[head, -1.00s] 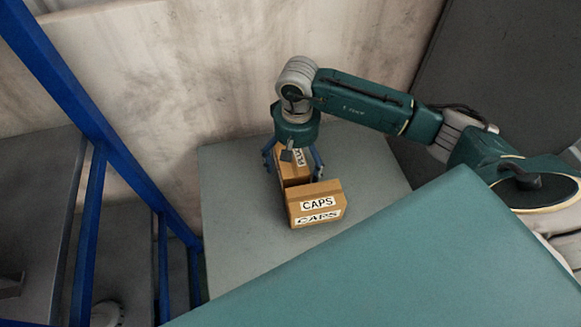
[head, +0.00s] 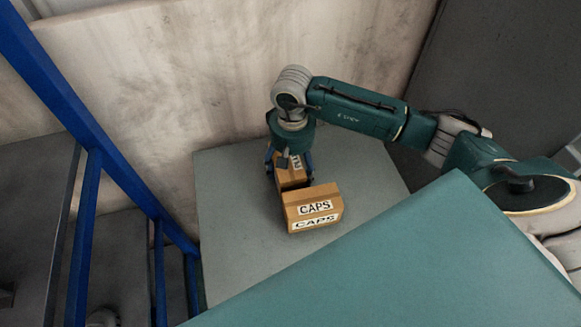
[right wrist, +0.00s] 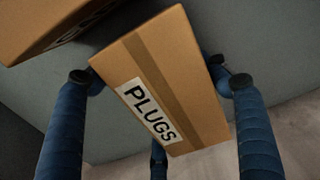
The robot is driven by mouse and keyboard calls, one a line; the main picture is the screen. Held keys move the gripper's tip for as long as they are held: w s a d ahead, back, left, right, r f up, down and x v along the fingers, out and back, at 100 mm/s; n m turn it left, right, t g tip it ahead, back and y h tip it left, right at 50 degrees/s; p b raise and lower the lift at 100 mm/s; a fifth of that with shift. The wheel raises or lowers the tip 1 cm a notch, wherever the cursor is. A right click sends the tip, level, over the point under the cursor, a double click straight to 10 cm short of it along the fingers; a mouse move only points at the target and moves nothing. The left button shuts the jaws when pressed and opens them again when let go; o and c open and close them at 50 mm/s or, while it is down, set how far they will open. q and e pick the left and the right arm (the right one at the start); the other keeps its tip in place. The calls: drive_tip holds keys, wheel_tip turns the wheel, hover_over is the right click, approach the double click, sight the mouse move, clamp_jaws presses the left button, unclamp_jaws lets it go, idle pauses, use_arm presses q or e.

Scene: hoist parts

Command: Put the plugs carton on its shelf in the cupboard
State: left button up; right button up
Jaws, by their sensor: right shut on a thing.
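The plugs carton (head: 292,181) is a brown box on the grey table top, behind the caps carton. My right gripper (head: 289,168) reaches down over it from above and is shut on it. In the right wrist view the plugs carton (right wrist: 190,70) shows its PLUGS label, with blue fingers of my right gripper (right wrist: 158,80) on both sides. In the head view the gripper hides part of the carton and its label. My left gripper is not in view. I cannot tell for sure which structure is the cupboard.
The caps carton (head: 313,208) stands just in front of the plugs carton, very close to it. A blue frame (head: 120,157) with grey shelves (head: 30,185) stands at the left. The grey table top (head: 235,230) is bare around the cartons. A wall (head: 200,60) rises behind.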

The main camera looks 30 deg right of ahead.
wheel_tip(320, 180, up, 20)
drive_tip(key=p, duration=0.9)
drive_tip(key=s+a+r+n, duration=0.2)
drive_tip(key=s+a+r, duration=0.3)
drive_tip(key=s, duration=0.4)
drive_tip(key=shift+s+a+r+n, duration=0.15)
drive_tip(key=shift+s+r+n, duration=0.2)
drive_tip(key=shift+r, duration=0.55)
drive_tip(key=shift+w, duration=0.15)
